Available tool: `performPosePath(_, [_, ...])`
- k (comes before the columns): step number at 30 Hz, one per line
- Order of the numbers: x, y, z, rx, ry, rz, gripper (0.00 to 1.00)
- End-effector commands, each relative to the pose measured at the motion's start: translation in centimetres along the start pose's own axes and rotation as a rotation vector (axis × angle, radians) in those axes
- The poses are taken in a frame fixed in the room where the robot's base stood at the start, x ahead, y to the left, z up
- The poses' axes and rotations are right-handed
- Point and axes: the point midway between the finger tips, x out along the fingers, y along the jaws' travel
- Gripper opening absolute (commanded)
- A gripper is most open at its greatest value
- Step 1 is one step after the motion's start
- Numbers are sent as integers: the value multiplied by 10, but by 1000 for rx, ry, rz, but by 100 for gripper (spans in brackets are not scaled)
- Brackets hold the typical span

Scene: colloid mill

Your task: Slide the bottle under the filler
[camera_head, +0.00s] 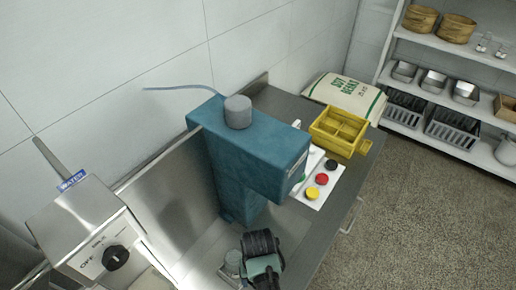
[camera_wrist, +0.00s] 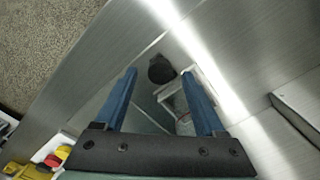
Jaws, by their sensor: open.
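The teal filler (camera_head: 250,150) stands on the steel bench with a grey knob on top, its head overhanging to the right. A small greyish, see-through shape (camera_head: 232,262), which looks like the bottle, stands at the bottom of the head view, beside my black and teal wrist (camera_head: 262,262). In the wrist view my gripper (camera_wrist: 160,74) has its two blue fingers spread apart. A dark round cap-like thing (camera_wrist: 161,70) and a pale boxy shape (camera_wrist: 183,103) show between and beyond the fingers. I cannot tell whether either is the bottle or touches a finger.
A white panel with coloured buttons (camera_head: 320,180) and a yellow crate (camera_head: 340,132) sit right of the filler. A soy beans sack (camera_head: 346,97) lies behind. A steel water unit (camera_head: 90,232) stands at left. Shelves (camera_head: 450,90) are at far right. The wall bounds the bench's back.

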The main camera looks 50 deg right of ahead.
Motion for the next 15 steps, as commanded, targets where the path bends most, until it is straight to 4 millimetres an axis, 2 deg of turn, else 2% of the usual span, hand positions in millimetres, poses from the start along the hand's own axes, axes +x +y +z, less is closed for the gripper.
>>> performPosePath(6, [14,0,0,-1,1,0,72])
performPosePath(15, [15,0,0,-1,2,0,70])
